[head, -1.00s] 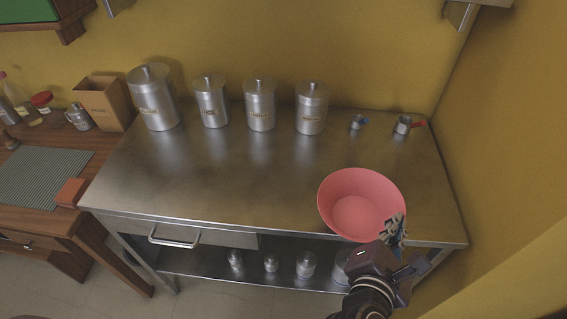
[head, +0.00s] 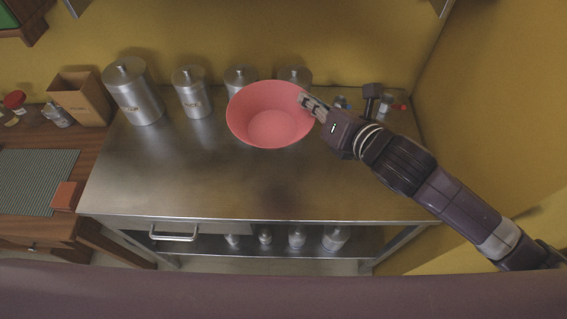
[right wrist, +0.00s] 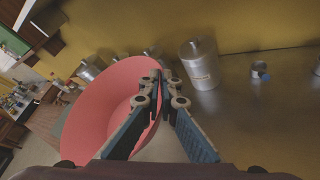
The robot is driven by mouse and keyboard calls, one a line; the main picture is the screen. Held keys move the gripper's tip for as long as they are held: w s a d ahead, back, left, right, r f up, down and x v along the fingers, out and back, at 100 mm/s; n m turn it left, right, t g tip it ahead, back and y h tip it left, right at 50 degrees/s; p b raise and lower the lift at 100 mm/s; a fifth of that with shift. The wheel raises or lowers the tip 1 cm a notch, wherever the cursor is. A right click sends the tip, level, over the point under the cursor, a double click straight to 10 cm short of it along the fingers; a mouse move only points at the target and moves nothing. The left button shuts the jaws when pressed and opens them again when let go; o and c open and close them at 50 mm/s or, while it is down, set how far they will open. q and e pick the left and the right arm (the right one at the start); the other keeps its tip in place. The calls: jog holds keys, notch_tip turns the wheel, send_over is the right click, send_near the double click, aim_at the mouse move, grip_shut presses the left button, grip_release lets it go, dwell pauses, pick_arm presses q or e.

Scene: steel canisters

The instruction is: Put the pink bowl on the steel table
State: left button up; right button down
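The pink bowl (head: 270,115) is in the head view, over the steel table, in front of the canisters and overlapping two of them. My right gripper (head: 312,106) is shut on its right rim. In the right wrist view the bowl (right wrist: 108,105) shows tilted, with its rim between the fingertips (right wrist: 161,80). A soft dark patch on the tabletop below suggests the bowl is held above it. The steel table (head: 190,185) has a bare front half. My left gripper is not in view.
Several steel canisters (head: 133,92) stand along the table's back. A small cup with a red handle (head: 386,105) and a blue-marked cup (head: 341,102) are at the back right, partly behind my right arm. A wooden counter with a box (head: 82,97) adjoins at left. A yellow wall bounds the right.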

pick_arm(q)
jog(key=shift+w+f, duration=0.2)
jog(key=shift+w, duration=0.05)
pick_arm(e)
jog(key=shift+s+f, duration=0.1)
jog(key=shift+f, duration=9.55)
jog(key=c, duration=2.2)
grip_release()
jog(key=shift+o, duration=0.2)
jog(key=b+v, duration=0.1)
jog(key=v, duration=0.9)
jog(key=shift+s+d+b, duration=0.1)
jog(key=shift+b, duration=0.25)
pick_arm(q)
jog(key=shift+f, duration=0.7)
pick_arm(e)
jog(key=shift+v, duration=0.9)
jog(key=shift+r, duration=0.1)
